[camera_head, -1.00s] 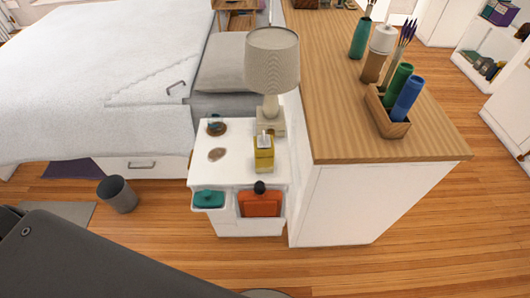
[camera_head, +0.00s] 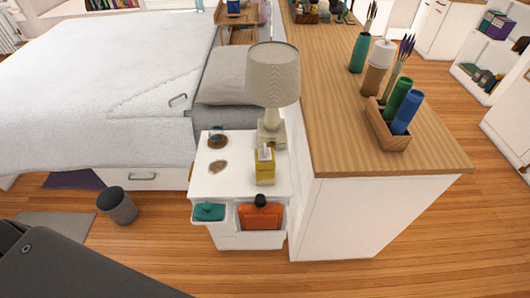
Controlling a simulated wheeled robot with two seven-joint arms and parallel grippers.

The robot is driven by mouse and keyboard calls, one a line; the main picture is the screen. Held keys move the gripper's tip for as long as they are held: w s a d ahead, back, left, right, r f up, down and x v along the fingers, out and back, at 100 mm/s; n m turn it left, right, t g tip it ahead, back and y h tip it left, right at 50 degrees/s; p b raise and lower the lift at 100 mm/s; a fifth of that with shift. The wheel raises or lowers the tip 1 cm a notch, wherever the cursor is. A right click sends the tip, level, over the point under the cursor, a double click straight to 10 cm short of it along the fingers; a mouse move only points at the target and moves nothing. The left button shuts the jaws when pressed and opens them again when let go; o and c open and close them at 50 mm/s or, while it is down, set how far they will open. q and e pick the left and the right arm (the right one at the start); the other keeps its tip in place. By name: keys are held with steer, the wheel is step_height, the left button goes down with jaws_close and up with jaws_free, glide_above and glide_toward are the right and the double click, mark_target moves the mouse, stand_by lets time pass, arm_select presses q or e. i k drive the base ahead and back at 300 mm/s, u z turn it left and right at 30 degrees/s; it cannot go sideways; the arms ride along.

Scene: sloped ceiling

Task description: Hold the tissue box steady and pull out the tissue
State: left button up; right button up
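A yellow tissue box (camera_head: 265,172) stands upright on the white nightstand (camera_head: 210,182), in front of the lamp. A white tissue (camera_head: 264,152) sticks out of its top. Neither of my grippers is in view. A dark grey part of my own body fills the lower left corner.
A lamp (camera_head: 272,78) stands behind the box, close to it. A wooden-topped cabinet (camera_head: 345,120) borders the nightstand on the right. A bed (camera_head: 95,85) is at the left and a grey bin (camera_head: 117,204) is on the floor. The floor in front is clear.

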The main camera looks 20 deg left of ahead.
mark_target(264, 153)
steer(key=z, duration=3.15)
steer(key=k, duration=2)
steer(key=u, duration=1.9)
steer(key=i, duration=0.5)
steer(key=u, duration=0.1)
